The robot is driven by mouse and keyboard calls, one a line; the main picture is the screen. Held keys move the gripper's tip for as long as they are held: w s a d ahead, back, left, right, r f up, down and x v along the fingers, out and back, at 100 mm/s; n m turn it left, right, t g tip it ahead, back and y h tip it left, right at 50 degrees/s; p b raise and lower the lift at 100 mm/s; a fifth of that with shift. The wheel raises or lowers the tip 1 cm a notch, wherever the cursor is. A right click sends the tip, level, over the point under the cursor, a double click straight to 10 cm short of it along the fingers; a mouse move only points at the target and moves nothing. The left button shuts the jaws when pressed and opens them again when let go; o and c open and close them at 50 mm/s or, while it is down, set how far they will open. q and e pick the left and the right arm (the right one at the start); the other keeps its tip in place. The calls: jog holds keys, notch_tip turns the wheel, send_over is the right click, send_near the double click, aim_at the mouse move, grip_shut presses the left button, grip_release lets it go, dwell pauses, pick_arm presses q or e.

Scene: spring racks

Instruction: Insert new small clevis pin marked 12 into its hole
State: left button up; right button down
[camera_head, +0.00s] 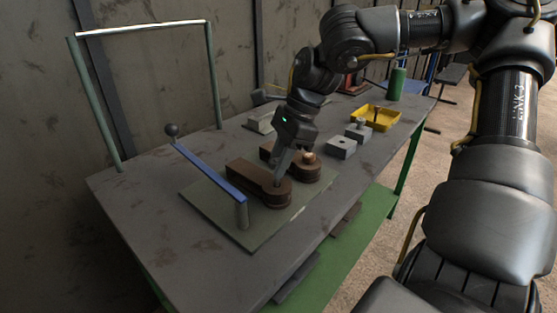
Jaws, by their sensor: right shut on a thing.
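Two brown clevis parts sit on a grey-green plate (215,207) on the bench. The near one (250,176) is a long bar with a round end, and the far one (327,173) has a light copper-coloured pin head (308,156) on top. My right gripper (279,181) points down over the round end of the near part. It is shut on a small pin, mostly hidden between and below the fingers. I cannot tell how deep the pin sits in the hole, and no number 12 is legible. My left gripper is not in view.
A blue lever (208,173) with a dark ball knob rises at the plate's left. Right of the clevises stand a grey block with an empty hole (341,148) and another grey block with a pin (358,132). Behind are a yellow tray (376,118) and a green cylinder (396,84).

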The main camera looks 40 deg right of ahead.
aim_at(279, 185)
jog(key=shift+f+b, duration=1.3)
jog(key=shift+f, duration=0.35)
jog(key=c, duration=1.1)
grip_release()
jog(key=p+v, duration=0.2)
jog(key=v, duration=0.9)
jog(key=shift+a, duration=0.1)
